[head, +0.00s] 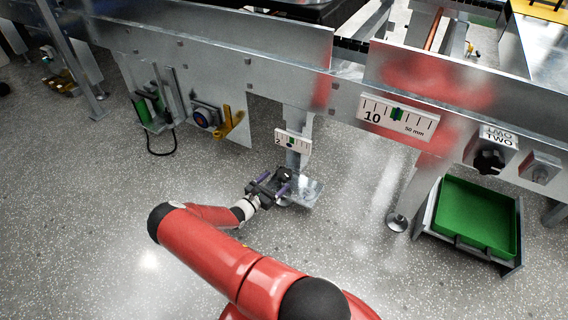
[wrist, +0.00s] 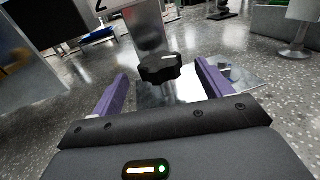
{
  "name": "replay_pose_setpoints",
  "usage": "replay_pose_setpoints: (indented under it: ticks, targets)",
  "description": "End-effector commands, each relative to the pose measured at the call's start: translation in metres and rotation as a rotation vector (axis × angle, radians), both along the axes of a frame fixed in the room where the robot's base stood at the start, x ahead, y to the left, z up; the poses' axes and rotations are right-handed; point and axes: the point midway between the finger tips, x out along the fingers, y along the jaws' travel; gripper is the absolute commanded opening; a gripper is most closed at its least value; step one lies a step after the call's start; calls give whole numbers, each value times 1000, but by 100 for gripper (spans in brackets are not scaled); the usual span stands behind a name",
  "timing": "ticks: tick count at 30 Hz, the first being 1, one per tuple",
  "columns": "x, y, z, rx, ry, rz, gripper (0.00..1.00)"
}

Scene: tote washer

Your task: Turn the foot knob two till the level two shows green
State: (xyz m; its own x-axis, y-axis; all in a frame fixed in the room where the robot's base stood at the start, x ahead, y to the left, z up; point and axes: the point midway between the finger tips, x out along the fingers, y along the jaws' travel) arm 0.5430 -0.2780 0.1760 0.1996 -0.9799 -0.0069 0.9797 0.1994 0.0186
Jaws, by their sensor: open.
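The foot knob two (wrist: 160,68) is black and lobed, on a short post above a metal foot plate (wrist: 236,76). In the wrist view it stands between and just beyond the purple fingers of my gripper (wrist: 161,74), which is open with a gap on both sides. In the head view my gripper (head: 273,183) is low at the foot of the leg, beside the knob (head: 284,174). The level two (head: 293,142) is a small white scale marked 2 on the leg above. Its marker is dark with a little green, too small to read surely.
A larger scale marked 10 (head: 398,116) shows a green marker. A black dial labelled two (head: 489,158) is on the frame at right. Brackets with a cable (head: 152,108) hang at left. Open floor lies around my arm.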

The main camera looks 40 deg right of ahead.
Motion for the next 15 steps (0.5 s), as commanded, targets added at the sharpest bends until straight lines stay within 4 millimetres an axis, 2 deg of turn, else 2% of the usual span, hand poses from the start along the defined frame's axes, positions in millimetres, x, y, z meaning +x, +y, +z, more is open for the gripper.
replay_pose_setpoints:
  ticks: [5,15]
  targets:
    - [2,-10,-5,-14,21,19,78]
    - [12,-62,-6,-11,18,15,78]
